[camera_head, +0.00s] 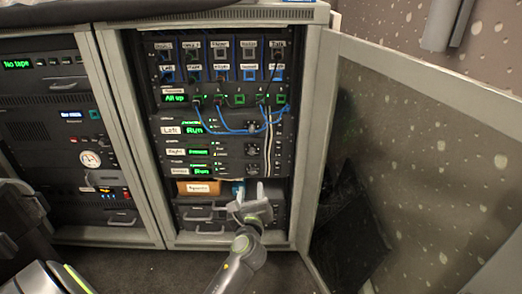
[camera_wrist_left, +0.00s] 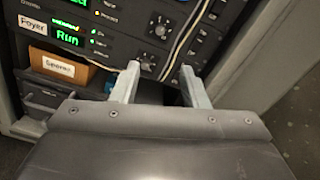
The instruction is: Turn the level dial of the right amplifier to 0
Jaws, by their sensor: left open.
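The right amplifier is the rack unit labelled "Right" (camera_head: 175,150), with a green display. Its round dark level dial (camera_head: 251,149) is at the right of its panel and also shows in the left wrist view (camera_wrist_left: 160,28). The dial's setting is too small to read. My left gripper (camera_head: 250,190) is open and empty, below and in front of the dial. In the left wrist view its two fingers (camera_wrist_left: 160,70) point up toward the panel, apart from the right dial and near the lower dial of the Foyer unit (camera_wrist_left: 147,62). My right gripper is not in view.
The "Left" amplifier (camera_head: 171,130) sits above and the "Foyer" amplifier (camera_wrist_left: 33,25) below. Blue patch cables (camera_head: 240,131) hang above; a pale cable (camera_head: 269,150) runs beside the dials. A cardboard box (camera_head: 198,188) stands below. The open cabinet door (camera_head: 410,150) bounds the right.

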